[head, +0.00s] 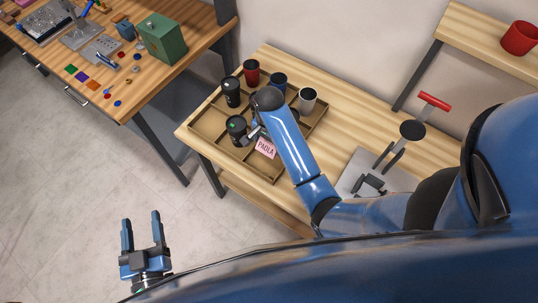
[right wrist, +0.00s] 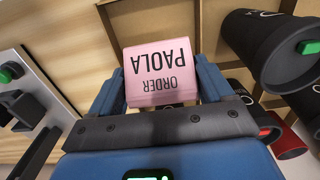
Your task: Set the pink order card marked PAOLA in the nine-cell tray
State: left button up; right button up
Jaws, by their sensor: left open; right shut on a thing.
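The pink order card (head: 266,148) marked PAOLA is held over the front part of the nine-cell tray (head: 246,171). My right gripper (head: 257,132) is shut on the card. In the right wrist view, the card (right wrist: 158,75) sits between the two blue fingers, its lettering upside down. Tray walls show behind it; I cannot tell whether the card touches the tray floor. My left gripper (head: 141,222) is open and empty, above the floor at the lower left, away from the tables. My right arm hides part of the tray.
The tray holds several tumblers: black (head: 232,92), red (head: 251,72), blue (head: 279,82), white-grey (head: 307,100) and another dark one (head: 237,127) close to my right gripper. A press with a red handle (head: 434,101) stands to the right. A workbench with a green box (head: 162,38) is at upper left.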

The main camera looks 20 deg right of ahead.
aim_at(269, 153)
jog(key=f, duration=0.2)
jog(key=shift+s+f, duration=0.3)
jog(key=f, duration=0.3)
jog(key=shift+w+f, duration=0.1)
jog(key=shift+w, duration=0.1)
pick_arm(q)
jog(key=shift+s+r, duration=0.25)
jog(key=shift+r, duration=0.05)
pick_arm(e)
jog(key=shift+s+f, duration=0.1)
jog(key=shift+f, duration=0.35)
pick_arm(q)
jog(key=shift+f, duration=0.1)
pick_arm(e)
jog(key=shift+f, duration=0.15)
jog(key=o, duration=0.9)
jog(key=shift+o, duration=0.2)
